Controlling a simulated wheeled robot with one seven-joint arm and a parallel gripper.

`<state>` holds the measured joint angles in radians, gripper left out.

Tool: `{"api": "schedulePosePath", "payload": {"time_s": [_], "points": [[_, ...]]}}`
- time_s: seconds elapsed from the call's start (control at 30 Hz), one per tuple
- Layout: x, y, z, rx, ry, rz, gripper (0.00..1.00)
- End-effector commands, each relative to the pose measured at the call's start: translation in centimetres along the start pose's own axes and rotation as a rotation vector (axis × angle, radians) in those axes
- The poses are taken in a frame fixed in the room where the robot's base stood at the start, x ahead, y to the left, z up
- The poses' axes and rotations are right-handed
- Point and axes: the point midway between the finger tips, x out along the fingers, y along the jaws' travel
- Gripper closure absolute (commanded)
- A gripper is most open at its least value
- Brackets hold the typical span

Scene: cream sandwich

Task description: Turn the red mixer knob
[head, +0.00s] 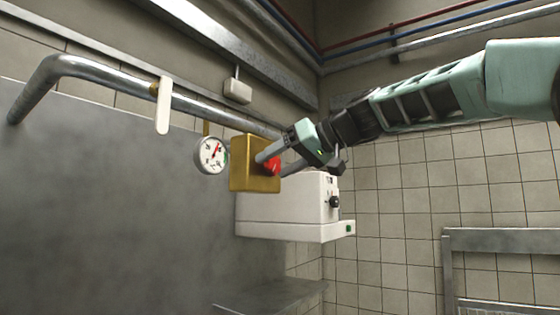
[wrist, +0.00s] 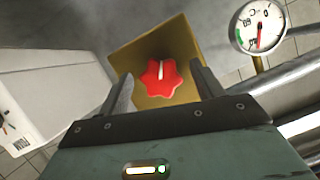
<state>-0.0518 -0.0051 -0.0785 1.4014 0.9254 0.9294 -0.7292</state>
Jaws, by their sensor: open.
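The red mixer knob (wrist: 161,80) is star-shaped with a white pointer mark and sits on the front of a brass-coloured box (wrist: 182,42). In the wrist view it lies between the two fingers of my gripper (wrist: 162,88), with a gap on each side. In the head view the knob (head: 271,165) is partly hidden by a finger, and the box (head: 248,178) hangs on the pipe. My gripper (head: 272,165) is open, its fingertips close to the knob. I cannot tell whether a finger touches it.
A round gauge (head: 211,155) hangs left of the box, and a white lever handle (head: 163,105) is farther left on the metal pipe (head: 110,70). A white machine (head: 280,215) with a black dial stands just behind and below my gripper. A metal rack (head: 500,240) is at the right.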

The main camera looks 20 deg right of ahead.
Motion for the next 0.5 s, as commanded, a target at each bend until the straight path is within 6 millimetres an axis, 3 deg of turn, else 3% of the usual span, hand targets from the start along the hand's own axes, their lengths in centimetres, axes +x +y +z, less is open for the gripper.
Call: {"api": "schedulePosePath", "payload": {"time_s": [0.1,0.27,0.5], "points": [[-0.02,-0.01,0.0,0.0,0.0,0.0,0.37],[-0.04,0.0,-0.01,0.0,0.0,0.0,0.79],[-0.05,0.03,0.0,0.01,0.001,-0.003,0.79]]}}
